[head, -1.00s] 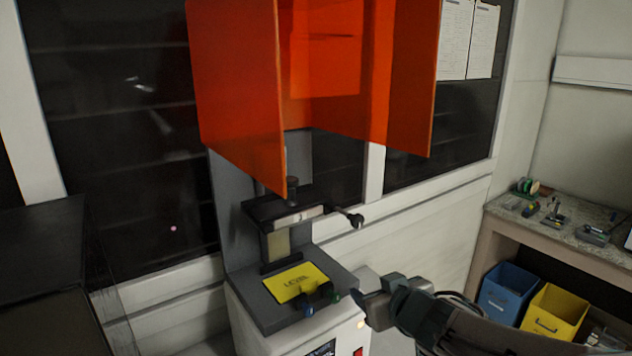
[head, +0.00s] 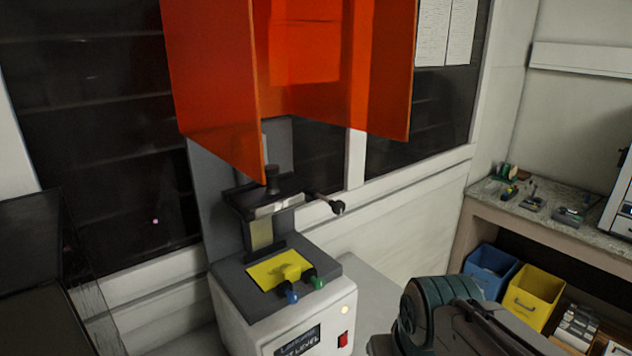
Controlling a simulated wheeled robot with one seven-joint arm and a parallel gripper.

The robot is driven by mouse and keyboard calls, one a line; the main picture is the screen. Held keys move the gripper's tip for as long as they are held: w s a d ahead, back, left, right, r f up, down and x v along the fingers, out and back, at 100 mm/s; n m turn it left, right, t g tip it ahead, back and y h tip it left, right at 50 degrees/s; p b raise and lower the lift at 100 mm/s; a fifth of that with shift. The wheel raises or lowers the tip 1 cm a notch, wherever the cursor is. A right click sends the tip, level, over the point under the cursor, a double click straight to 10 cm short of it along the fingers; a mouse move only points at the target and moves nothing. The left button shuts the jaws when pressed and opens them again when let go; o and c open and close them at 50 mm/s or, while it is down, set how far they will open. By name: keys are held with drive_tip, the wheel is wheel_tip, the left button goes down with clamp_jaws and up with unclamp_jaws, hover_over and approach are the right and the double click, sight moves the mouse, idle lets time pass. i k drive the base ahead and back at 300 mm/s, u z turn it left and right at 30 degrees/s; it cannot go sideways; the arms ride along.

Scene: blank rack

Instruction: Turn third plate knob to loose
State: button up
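The machine (head: 285,320) stands left of centre under a raised orange hood. On the front part of its grey plate are a blue knob (head: 291,294) and a green knob (head: 314,279). A yellow knob-like piece (head: 291,271) sits just behind them and blends with the yellow plate (head: 262,275). I cannot read any knob's setting or tell which is the third. My arm enters at the lower right, to the right of the machine and apart from the knobs. My gripper's fingers do not show.
The orange hood (head: 215,90) hangs over the machine. A black ball-ended lever (head: 338,207) sticks out right from its upper part. A dark box (head: 35,240) stands left. At the right is a bench (head: 540,228) with small tools; blue (head: 490,268) and yellow (head: 536,295) bins sit beneath.

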sight(338, 207)
drive_tip(key=k, duration=1.3)
drive_tip(key=u, duration=0.55)
drive_tip(key=i, duration=0.95)
drive_tip(key=u, duration=0.45)
